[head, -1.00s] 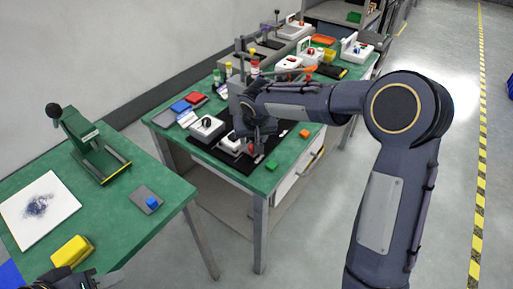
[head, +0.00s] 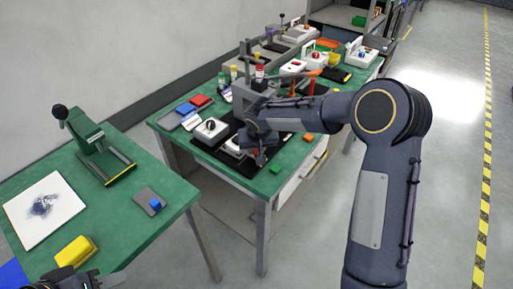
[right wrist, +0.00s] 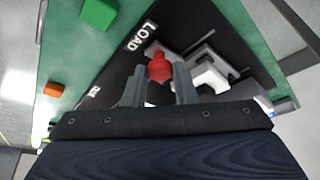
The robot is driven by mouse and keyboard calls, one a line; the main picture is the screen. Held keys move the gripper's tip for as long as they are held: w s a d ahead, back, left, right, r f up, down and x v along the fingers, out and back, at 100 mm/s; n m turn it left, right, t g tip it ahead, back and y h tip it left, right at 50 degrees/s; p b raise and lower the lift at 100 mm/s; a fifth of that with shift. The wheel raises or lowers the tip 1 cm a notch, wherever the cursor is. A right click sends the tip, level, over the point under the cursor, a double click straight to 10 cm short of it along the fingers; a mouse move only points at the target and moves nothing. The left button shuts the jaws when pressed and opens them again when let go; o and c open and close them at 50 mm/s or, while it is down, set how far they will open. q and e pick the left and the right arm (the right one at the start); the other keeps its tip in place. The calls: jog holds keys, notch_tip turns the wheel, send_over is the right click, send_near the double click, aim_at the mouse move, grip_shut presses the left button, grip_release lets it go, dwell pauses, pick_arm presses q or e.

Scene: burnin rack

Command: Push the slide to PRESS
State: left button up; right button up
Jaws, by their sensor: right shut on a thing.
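My right gripper (head: 262,158) is over the black plate (head: 245,183) on the far green bench. In the right wrist view its two fingers (right wrist: 160,86) are shut on a red knob (right wrist: 159,66). A white part of the fixture (right wrist: 208,76) lies beside the knob. White lettering LOAD (right wrist: 141,36) is on the black plate beyond the fingers; a second label (right wrist: 93,91) is too cut off to read. My left gripper (head: 76,280) is at the bottom left edge, mostly cut off.
A grey press-like stand (head: 243,95) rises just behind the gripper. A white box with a black knob (head: 210,129) is to its left. A green block (head: 277,168) and an orange block (head: 308,137) lie near the bench's front edge. The near bench holds a yellow block (head: 75,252).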

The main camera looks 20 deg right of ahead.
grip_shut()
jog(key=w+d, duration=0.1)
jog(key=d, duration=0.1)
jog(key=w+d+p, duration=0.1)
jog(key=w+d, duration=0.3)
jog(key=d, duration=0.1)
jog(key=shift+w+p, duration=0.25)
jog(key=shift+p, duration=0.05)
jog(key=o, duration=0.9)
grip_release()
jog(key=shift+a, duration=0.1)
jog(key=shift+s, duration=0.1)
jog(key=v, duration=0.7)
jog(key=shift+s+r+b, duration=0.1)
jog(key=shift+r+b, duration=0.25)
jog(key=shift+r, duration=0.05)
